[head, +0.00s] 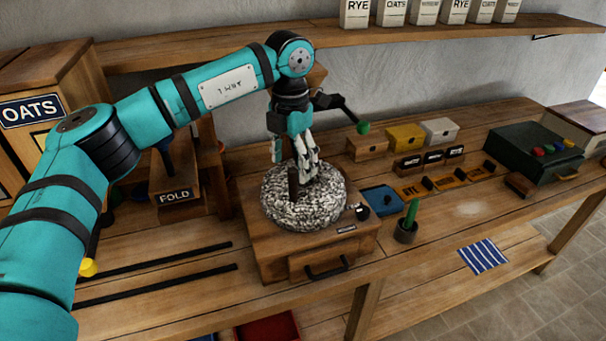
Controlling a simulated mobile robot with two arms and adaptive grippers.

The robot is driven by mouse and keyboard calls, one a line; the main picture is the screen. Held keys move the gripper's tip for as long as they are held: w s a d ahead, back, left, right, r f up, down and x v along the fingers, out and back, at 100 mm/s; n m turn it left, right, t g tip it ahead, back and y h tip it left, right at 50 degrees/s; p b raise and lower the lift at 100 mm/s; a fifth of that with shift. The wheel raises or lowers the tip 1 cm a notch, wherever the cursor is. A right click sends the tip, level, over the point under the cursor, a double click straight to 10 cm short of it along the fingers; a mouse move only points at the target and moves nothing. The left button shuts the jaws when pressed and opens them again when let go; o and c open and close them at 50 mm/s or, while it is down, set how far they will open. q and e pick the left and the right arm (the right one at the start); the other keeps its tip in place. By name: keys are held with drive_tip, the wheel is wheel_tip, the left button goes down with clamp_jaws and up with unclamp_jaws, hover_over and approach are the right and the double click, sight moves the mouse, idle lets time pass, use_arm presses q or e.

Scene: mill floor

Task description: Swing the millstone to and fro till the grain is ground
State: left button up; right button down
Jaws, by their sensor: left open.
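The millstone (287,212) is a round, speckled grey stone lying flat on a wooden mill box (270,248) in the middle of the bench. A short dark upright handle (293,184) stands on the stone's left part. My left gripper (296,168) points down just above the stone with its pale fingers open. The fingers are close to the handle; I cannot tell whether they touch it. A drawer with a black pull (326,267) is at the box's front. No grain shows. My right gripper is not in view.
A green-handled tool in a dark cup (406,232), a blue tray (382,198) and a striped cloth (483,257) lie to the right. A dark green case (534,150) stands farther right. Two black rails (160,285) run along the left. A FOLD box (176,190) stands behind.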

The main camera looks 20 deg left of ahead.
use_arm(q)
wheel_tip(320, 180, up, 8)
drive_tip(key=p, duration=0.4)
drive_tip(key=shift+p, duration=0.4)
drive_tip(key=shift+d, duration=0.1)
